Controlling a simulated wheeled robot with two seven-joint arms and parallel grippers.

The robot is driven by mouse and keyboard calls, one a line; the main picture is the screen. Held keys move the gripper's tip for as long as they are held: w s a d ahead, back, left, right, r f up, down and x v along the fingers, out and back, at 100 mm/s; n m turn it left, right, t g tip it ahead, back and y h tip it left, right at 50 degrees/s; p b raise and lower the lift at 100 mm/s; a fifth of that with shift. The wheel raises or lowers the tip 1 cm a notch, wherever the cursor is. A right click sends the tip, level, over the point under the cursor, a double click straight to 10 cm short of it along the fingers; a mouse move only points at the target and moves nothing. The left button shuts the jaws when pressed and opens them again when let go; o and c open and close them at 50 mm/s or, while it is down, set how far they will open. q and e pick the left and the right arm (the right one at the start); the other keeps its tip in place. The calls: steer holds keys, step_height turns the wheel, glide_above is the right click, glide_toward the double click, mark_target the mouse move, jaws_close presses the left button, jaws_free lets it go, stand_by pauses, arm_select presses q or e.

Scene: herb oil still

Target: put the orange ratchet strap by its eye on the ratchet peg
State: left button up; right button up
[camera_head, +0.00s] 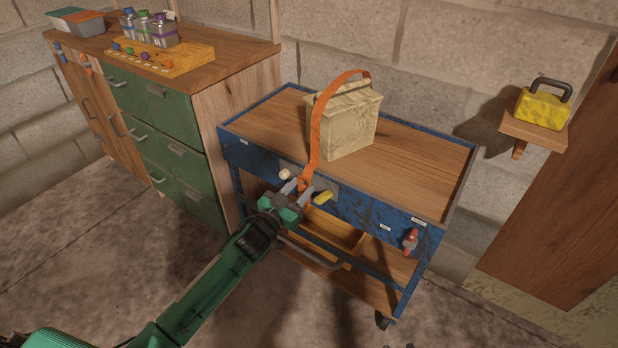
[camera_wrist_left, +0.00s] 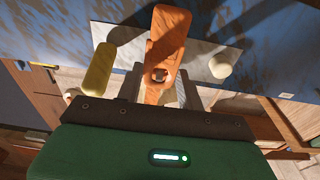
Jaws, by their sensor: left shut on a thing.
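The orange ratchet strap (camera_head: 316,130) arches up in front of a beige lidded box and over its top. My left gripper (camera_head: 303,188) is shut on the strap's lower end, in front of the blue cart's front panel. In the left wrist view the strap (camera_wrist_left: 167,35) runs between the fingers, and its end with a round hole, the eye, sits between them. Two pegs stick out from the grey plate on the panel, a yellow one (camera_head: 322,198) and a white one (camera_head: 285,174), on either side of the gripper. I cannot read which is the ratchet peg. My right gripper is out of view.
The beige box (camera_head: 350,125) stands on the cart top (camera_head: 425,160). A red item (camera_head: 410,240) hangs on the panel's right. A grey handle bar (camera_head: 310,255) crosses below my gripper.

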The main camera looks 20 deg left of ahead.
arm_select(q)
steer(key=shift+w+d+f, duration=0.15)
steer(key=shift+w+d, duration=0.05)
steer(key=shift+w, duration=0.25)
steer(key=shift+w+d+f, duration=0.1)
steer(key=shift+w+d, duration=0.05)
steer(key=shift+w, duration=0.25)
stand_by(1.5)
steer(key=shift+f, duration=0.2)
stand_by(0.4)
steer(key=o, duration=1.1)
steer(key=shift+c, duration=0.2)
steer(key=shift+s, duration=0.1)
steer(key=p+v, duration=0.1)
steer(key=v, duration=1.2)
steer(key=shift+s+a+p, duration=0.2)
steer(key=shift+s+p, duration=0.1)
steer(key=shift+p, duration=0.05)
steer(key=shift+f, duration=0.15)
